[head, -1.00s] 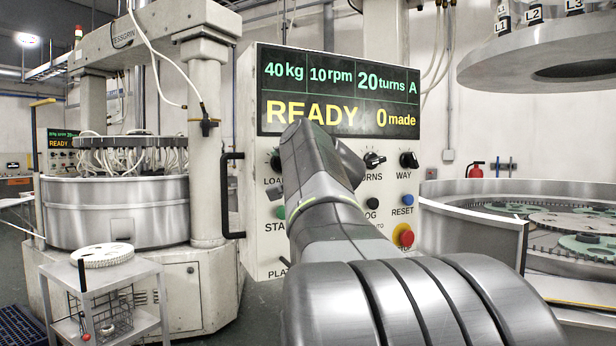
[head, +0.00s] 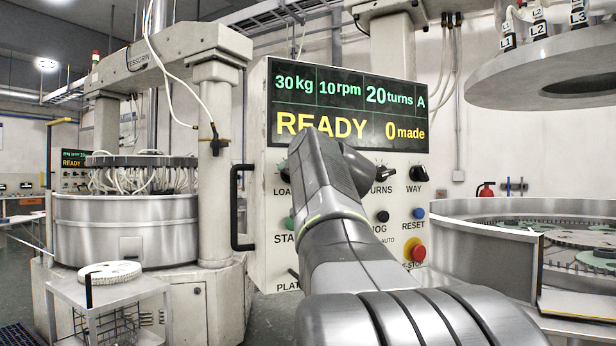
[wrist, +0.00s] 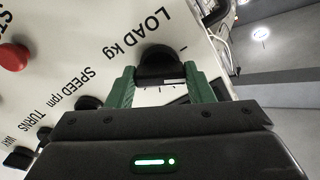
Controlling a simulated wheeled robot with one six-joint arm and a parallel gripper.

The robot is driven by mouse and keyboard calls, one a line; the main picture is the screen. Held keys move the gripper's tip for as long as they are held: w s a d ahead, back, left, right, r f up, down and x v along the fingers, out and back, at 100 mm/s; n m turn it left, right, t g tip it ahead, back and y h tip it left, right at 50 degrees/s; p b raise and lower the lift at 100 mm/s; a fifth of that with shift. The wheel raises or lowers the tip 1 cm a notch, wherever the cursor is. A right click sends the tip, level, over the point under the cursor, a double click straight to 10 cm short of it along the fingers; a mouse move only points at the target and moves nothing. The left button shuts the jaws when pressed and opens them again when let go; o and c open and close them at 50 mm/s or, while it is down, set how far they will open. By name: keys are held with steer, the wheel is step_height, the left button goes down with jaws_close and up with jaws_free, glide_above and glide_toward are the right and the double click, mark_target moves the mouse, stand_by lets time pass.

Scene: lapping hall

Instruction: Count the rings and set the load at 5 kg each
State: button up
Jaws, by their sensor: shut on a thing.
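The control panel (head: 350,262) has a display (head: 345,108) reading 30 kg, 10 rpm, 20 turns A, READY and 0 made. In the wrist view my gripper (wrist: 158,76) is shut on the black LOAD kg knob (wrist: 158,62), with a green finger on each side of it. In the head view my arm hides most of that knob. The ring carriers (head: 585,232) lie in the open machine at the right, with several toothed green and pale discs partly in view. The rings cannot be counted from here.
A red stop button (head: 414,252) and RESET button (head: 419,213) are low on the panel. The SPEED knob (wrist: 89,103) is beside LOAD. A raised plate (head: 560,78) hangs over the right machine. A small trolley (head: 120,291) carries a pale toothed disc (head: 110,272).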

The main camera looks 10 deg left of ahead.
steer(key=shift+f, duration=0.1)
steer(key=o, duration=1)
steer(key=shift+c, duration=0.2)
steer(key=b+v, duration=0.1)
steer(key=v, duration=1.2)
steer(key=shift+s+d, duration=0.2)
steer(key=shift+s, duration=0.15)
steer(key=shift+w, duration=0.1)
steer(key=p+x, duration=0.1)
steer(key=x, duration=1.2)
steer(key=shift+w+a, duration=0.2)
steer(key=shift+w, duration=0.05)
